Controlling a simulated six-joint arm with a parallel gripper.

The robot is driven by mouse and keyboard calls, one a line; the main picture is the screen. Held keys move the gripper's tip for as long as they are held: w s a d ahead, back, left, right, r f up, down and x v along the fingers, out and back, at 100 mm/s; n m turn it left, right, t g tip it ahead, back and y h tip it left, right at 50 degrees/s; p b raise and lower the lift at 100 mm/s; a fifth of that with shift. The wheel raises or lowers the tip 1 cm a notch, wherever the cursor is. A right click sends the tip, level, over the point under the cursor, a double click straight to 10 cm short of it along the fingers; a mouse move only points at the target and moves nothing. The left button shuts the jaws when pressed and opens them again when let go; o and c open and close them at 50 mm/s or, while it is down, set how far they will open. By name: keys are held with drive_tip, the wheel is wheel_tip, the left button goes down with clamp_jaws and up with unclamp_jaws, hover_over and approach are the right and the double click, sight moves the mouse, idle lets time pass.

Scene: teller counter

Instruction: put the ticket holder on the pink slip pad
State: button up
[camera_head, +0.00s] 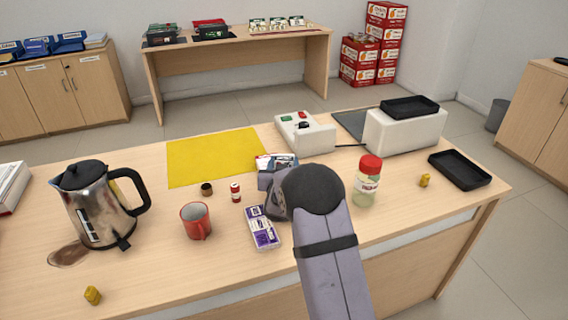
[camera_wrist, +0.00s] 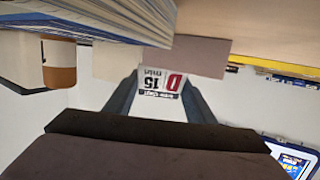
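In the wrist view, my gripper (camera_wrist: 160,93) has one dark finger on each side of a white piece with "15 min" and a red "D" on it, which I take to be the ticket holder (camera_wrist: 158,82). It fills the gap between the fingers. A flat dusky-pink rectangle just beyond the fingertips looks like the pink slip pad (camera_wrist: 207,57). In the head view, my gripper (camera_head: 266,182) is low over the middle of the counter, its fingertips mostly hidden by my arm. I cannot make out the holder or the pad there.
A small printed pack (camera_head: 277,160) lies close to my gripper, by the yellow mat (camera_head: 210,155). A red-capped jar (camera_head: 367,185) is right of my arm; a kettle (camera_head: 97,205) is far left.

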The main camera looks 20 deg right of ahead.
drive_tip(key=o, duration=0.4)
drive_tip(key=shift+r, duration=0.2)
drive_tip(key=v, duration=1.2)
drive_tip(key=shift+a, duration=0.1)
